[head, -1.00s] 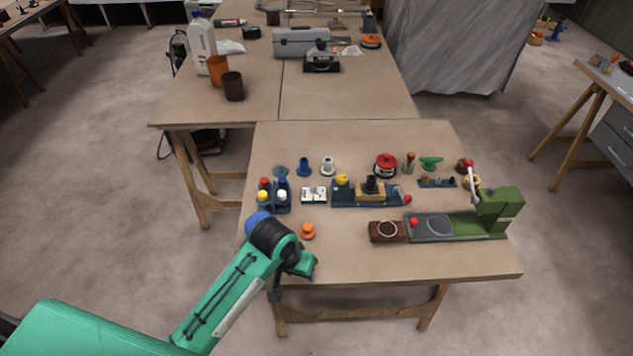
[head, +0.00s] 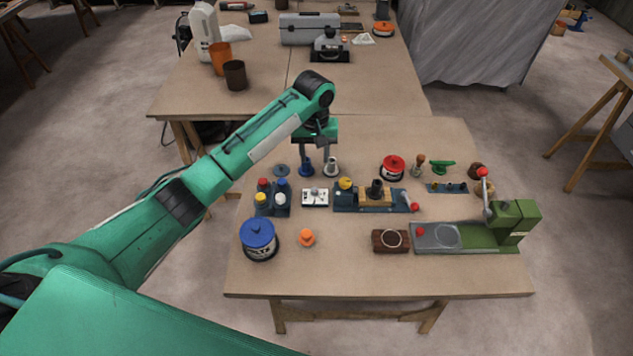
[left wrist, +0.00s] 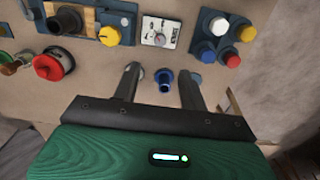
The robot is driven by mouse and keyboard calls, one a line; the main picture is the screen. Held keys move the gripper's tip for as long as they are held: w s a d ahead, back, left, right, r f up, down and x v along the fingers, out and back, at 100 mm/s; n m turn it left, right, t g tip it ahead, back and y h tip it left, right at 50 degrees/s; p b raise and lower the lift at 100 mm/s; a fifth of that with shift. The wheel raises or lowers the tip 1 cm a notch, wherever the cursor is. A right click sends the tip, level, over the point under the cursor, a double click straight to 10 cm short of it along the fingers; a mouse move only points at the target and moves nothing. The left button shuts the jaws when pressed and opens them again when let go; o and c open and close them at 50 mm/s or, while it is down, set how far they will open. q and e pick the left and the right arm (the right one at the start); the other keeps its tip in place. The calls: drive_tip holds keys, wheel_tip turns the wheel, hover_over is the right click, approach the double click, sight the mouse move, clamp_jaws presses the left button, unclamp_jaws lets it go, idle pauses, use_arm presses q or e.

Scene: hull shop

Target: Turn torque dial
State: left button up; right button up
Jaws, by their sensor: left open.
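A small white box with a dial face and pointer (head: 315,197), which looks like the torque dial, sits on the front table. It shows at the top middle of the left wrist view (left wrist: 160,33). My left gripper (head: 316,160) is open and points down over the back of the table, behind the white box. In the left wrist view its fingers (left wrist: 162,76) are apart, with a blue flanged piece (left wrist: 164,80) showing between them. A pale flanged piece (head: 331,167) stands near the fingers. I cannot tell whether the fingers touch either piece. My right gripper is not in view.
A block with coloured buttons (head: 272,198) is left of the dial box. A blue fixture with a yellow knob (head: 345,184) is right of it. A blue-lidded tin (head: 258,240) and orange knob (head: 307,237) are in front. A green press (head: 510,222) stands right.

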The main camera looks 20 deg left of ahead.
sight(315, 189)
use_arm(q)
wheel_tip(315, 189, down, 12)
drive_tip(key=shift+p, duration=0.95)
drive_tip(key=shift+f, duration=0.75)
drive_tip(key=shift+c, duration=0.4)
clamp_jaws()
